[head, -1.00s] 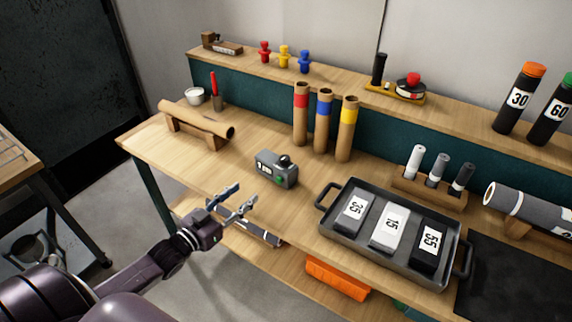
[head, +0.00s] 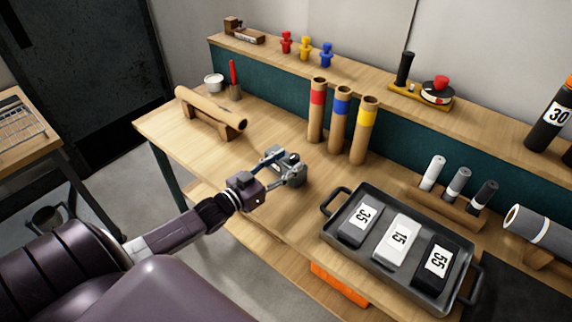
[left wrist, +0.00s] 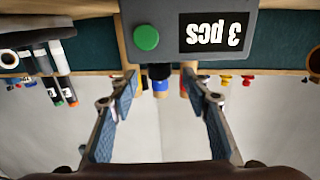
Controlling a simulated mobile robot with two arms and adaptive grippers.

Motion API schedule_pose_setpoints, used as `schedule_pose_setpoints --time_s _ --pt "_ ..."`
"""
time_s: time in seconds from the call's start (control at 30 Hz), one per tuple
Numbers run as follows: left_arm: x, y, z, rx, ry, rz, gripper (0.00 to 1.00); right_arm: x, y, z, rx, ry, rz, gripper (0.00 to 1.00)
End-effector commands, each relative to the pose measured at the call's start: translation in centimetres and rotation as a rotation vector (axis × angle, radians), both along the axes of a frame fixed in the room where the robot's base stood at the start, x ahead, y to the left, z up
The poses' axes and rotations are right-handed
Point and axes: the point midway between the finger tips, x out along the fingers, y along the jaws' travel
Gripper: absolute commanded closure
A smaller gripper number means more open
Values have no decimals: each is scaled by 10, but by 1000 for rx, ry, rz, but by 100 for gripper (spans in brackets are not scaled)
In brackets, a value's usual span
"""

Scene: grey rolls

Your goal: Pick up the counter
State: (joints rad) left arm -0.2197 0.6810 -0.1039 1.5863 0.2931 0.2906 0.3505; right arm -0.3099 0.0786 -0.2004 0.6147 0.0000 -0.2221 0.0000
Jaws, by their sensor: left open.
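The counter is a small grey box (head: 292,161) on the bench, left of the tray, partly hidden behind my left gripper in the head view. In the left wrist view the counter (left wrist: 190,38) shows close up and upside down, with a green button and a display reading "3 pcs". My left gripper (head: 281,169) is open at the counter, and its fingers (left wrist: 160,92) show spread apart with the counter just beyond or between their tips. I cannot tell whether they touch it. My right gripper is not in view.
A black tray (head: 345,243) with several labelled blocks stands to the right. Cardboard tubes with red, blue and yellow bands (head: 340,125) stand behind the counter. A brown roll on a stand (head: 210,108) lies to the left. The bench between roll and counter is clear.

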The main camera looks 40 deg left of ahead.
Motion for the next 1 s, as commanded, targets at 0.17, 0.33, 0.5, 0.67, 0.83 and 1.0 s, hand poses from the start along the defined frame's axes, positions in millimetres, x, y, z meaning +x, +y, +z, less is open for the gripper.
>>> schedule_pose_setpoints --time_s 0.17,0.33,0.5,0.67,0.83,1.0 --pt "23 -5 2 0 -1 1 56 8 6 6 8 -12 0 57" --pt "32 -7 1 0 1 0 56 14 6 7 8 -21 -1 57" --pt "32 -7 1 0 1 0 56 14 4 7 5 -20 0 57" --pt "32 -7 1 0 1 0 68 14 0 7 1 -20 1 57" --pt "32 -7 1 0 1 0 86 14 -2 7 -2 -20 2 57" --pt "32 -7 1 0 0 0 100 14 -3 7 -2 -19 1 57"
